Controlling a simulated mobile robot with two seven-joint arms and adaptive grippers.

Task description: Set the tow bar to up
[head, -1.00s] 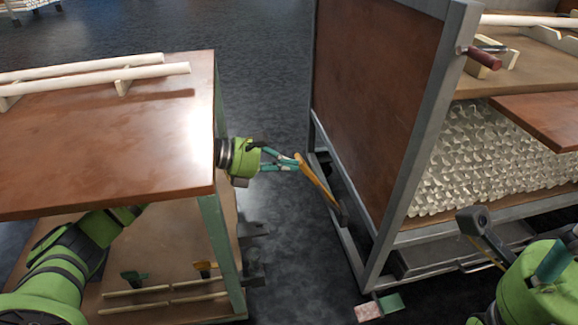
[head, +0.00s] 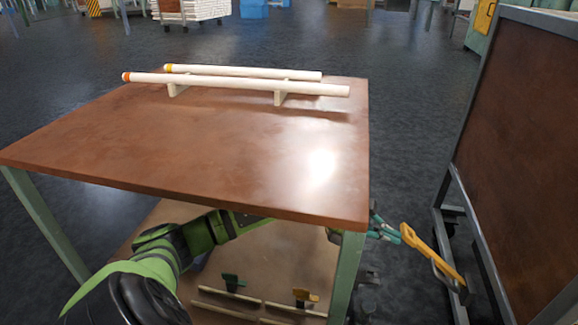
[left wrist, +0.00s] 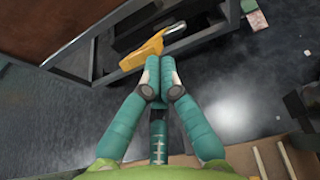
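The tow bar (head: 432,251) is a yellow-orange bar at the low front of the cart on the right. It leans at a slant, its wider free end raised toward my left gripper. In the left wrist view the tow bar (left wrist: 145,52) lies just beyond my fingertips. My left gripper (head: 397,234) reaches past the near table's right edge to the bar's free end. In the wrist view the left gripper (left wrist: 159,62) has its teal fingers together, at or against the bar's edge; I see no bar between them. My right gripper is out of view.
The cart's frame and brown panel (head: 520,150) stand at the right. A brown-topped table (head: 220,150) stands over my left arm, with white tubes (head: 235,84) on supports and a lower shelf (head: 300,265). Dark floor separates table and cart.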

